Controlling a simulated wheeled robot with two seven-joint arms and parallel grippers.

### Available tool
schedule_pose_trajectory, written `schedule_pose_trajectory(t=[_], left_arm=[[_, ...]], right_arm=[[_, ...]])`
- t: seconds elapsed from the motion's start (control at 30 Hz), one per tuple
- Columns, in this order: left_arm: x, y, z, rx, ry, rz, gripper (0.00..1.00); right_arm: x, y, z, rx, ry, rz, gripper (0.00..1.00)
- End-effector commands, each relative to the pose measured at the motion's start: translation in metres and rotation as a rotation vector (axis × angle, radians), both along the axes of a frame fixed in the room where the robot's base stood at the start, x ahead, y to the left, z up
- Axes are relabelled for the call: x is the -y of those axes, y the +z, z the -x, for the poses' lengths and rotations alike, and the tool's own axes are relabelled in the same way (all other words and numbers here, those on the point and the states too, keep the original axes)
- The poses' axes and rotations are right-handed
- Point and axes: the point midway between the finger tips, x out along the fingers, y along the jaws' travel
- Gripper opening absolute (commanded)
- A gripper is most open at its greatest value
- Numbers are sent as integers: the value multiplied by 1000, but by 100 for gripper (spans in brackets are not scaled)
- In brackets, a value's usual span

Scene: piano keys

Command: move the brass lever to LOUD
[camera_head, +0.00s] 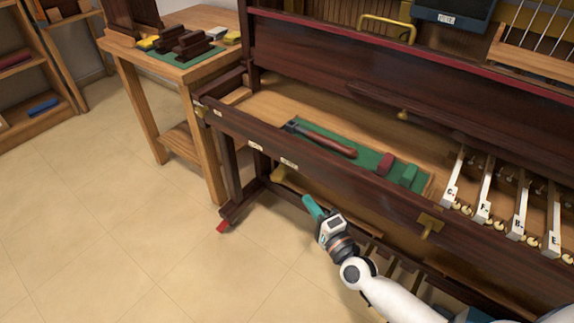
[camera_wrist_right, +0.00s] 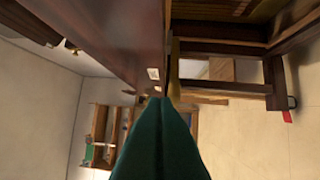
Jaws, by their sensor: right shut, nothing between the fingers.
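The brass lever (camera_head: 279,173) hangs under the front rail of the piano (camera_head: 340,184), below two small white labels whose words are too small to read. In the right wrist view the lever (camera_wrist_right: 174,72) shows as a narrow brass strip just beyond my fingertips. My right gripper (camera_head: 308,200) has green fingers, shut and empty. It is below the rail, to the lower right of the lever, and looks apart from it. In the right wrist view the shut fingers (camera_wrist_right: 158,102) point toward the labels and lever. My left gripper is not in view.
A hammer (camera_head: 325,141) and small blocks lie on a green mat in the open piano. Lettered keys (camera_head: 485,190) stand at the right. A wooden table (camera_head: 165,69) with tools stands at the back left. The tiled floor (camera_head: 110,230) at left is clear.

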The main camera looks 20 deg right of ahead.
Motion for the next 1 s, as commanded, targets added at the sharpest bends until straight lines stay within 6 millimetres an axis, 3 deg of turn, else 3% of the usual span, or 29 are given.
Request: schedule_pose_trajectory(t=[0.1, 0.2, 0.6, 0.77, 1.0], left_arm=[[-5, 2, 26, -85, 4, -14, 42], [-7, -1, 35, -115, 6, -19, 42], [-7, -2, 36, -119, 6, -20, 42], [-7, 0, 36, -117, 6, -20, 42], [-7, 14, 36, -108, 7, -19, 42]], right_arm=[[7, -6, 9, -61, -5, -26, 0], [10, -11, 12, -82, -8, -37, 0], [9, -13, 10, -84, -8, -39, 0], [5, -13, -7, -81, -9, -41, 0], [-5, -13, -51, -81, -9, -40, 0]])
